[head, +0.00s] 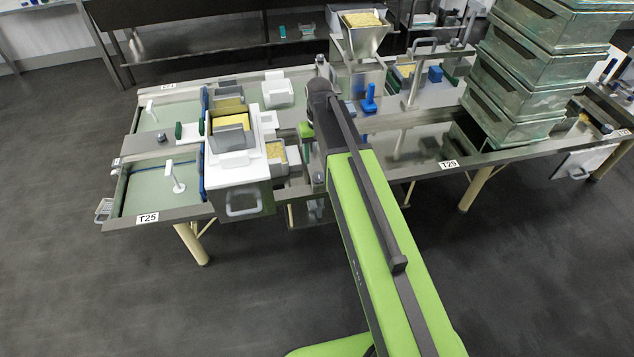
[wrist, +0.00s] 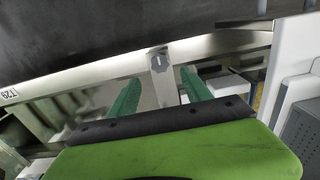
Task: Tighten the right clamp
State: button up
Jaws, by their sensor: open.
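In the wrist view a dark grey clamp knob (wrist: 158,62) with a short white mark sits on a pale metal bracket. It shows between and beyond the green fingers of my gripper (wrist: 161,79). My gripper is open, with a wide gap between the fingers and nothing held. No contact with the knob shows. In the head view my arm covers the place where the gripper works, so its fingers and this knob cannot be made out there. Whether this knob is the right clamp cannot be told for sure.
A white box unit (head: 239,194) with grey and yellow blocks on top stands left of my arm. A cheese-filled hopper (head: 363,35) is behind. Stacked green-grey crates (head: 517,90) stand at right. A blue-handled tool (head: 369,98) is on the table just right of my arm.

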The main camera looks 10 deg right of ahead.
aim_at(318, 175)
notch_tip(318, 175, down, 9)
jog(key=b, duration=0.7)
jog(key=shift+r, duration=0.25)
jog(key=shift+c, duration=0.5)
grip_shut()
jog(key=shift+a, duration=0.3)
jog(key=shift+d, duration=0.25)
